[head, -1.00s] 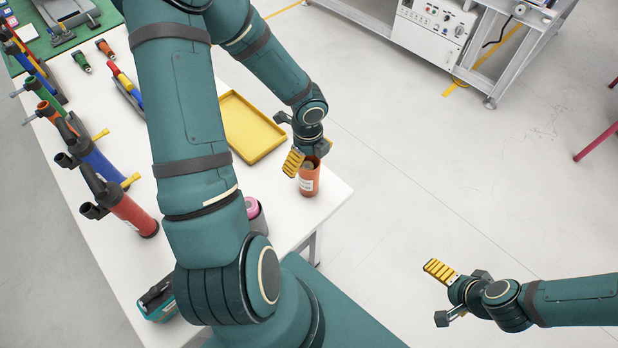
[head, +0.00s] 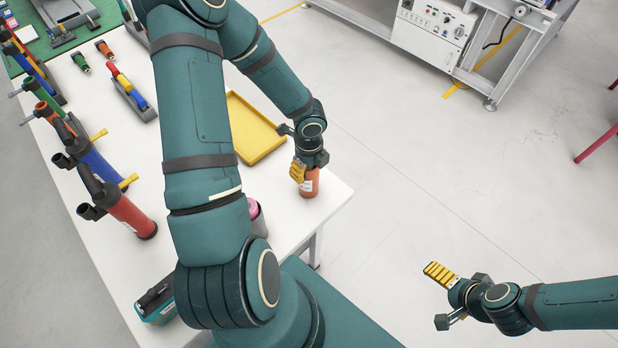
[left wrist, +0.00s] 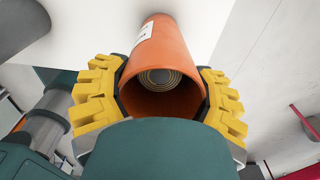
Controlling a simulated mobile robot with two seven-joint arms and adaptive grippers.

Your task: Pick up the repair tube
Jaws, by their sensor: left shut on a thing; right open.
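The repair tube (head: 310,184) is an orange open-topped cylinder with a white label. It stands upright near the right edge of the white table. My left gripper (head: 304,170) is at its upper part and shut on it. In the left wrist view, the yellow ribbed fingers of my left gripper (left wrist: 165,100) press on both sides of the tube's rim. The orange tube (left wrist: 170,40) shows a coiled, ringed shape deep inside. My right gripper (head: 442,297) is open and empty, over the floor at the lower right, well away from the table.
A yellow tray (head: 256,150) lies just left of my left gripper. A grey container with something pink (head: 255,215) stands behind my left arm. Red (head: 130,214) and blue pumps line the left edge.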

